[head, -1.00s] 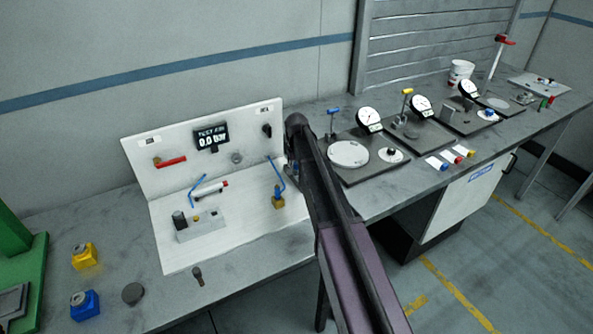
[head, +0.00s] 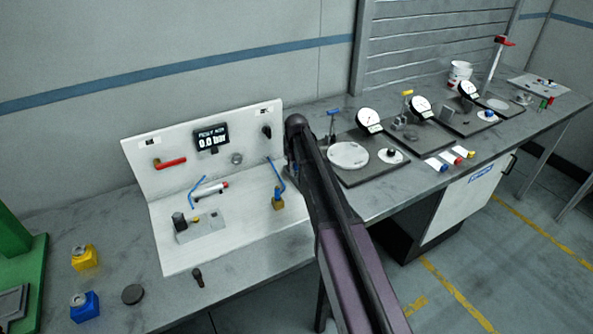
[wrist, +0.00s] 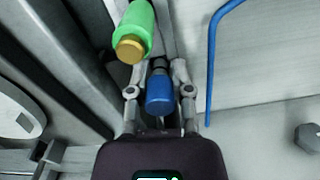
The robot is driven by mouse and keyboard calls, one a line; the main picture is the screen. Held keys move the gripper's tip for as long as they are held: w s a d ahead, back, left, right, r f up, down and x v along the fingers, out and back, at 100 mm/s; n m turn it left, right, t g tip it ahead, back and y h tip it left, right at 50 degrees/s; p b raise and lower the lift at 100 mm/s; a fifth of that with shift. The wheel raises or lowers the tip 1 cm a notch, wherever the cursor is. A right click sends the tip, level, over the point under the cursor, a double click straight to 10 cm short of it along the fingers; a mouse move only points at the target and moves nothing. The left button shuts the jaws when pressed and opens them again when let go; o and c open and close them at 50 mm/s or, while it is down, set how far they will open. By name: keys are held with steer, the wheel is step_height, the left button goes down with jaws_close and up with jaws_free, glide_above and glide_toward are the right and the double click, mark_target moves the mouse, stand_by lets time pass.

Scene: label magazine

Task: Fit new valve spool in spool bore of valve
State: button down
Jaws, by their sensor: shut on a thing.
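My gripper (wrist: 158,70) is shut on a small part with a blue cylindrical end (wrist: 159,96) and a grey tip, which I cannot surely name as the new valve spool. A green cylinder with a brass-coloured end (wrist: 134,32) lies just beyond and left of the fingers in the wrist view; whether they touch is unclear. In the head view my arm hides the gripper and the held part. A grey block (head: 208,230) with a dark cylinder and a yellow button sits on the white rig, possibly the valve; I cannot make out a spool bore.
The white rig panel (head: 228,172) carries a 0.0 bar display (head: 211,139), a red lever (head: 170,163) and blue pipes (head: 276,176). A dark small part (head: 198,278) lies on the bench front. Dial gauge stations (head: 369,120) stand right of my arm.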

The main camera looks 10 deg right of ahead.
steer(key=shift+r+p, duration=4.85)
steer(key=shift+r, duration=0.1)
steer(key=shift+d, duration=0.1)
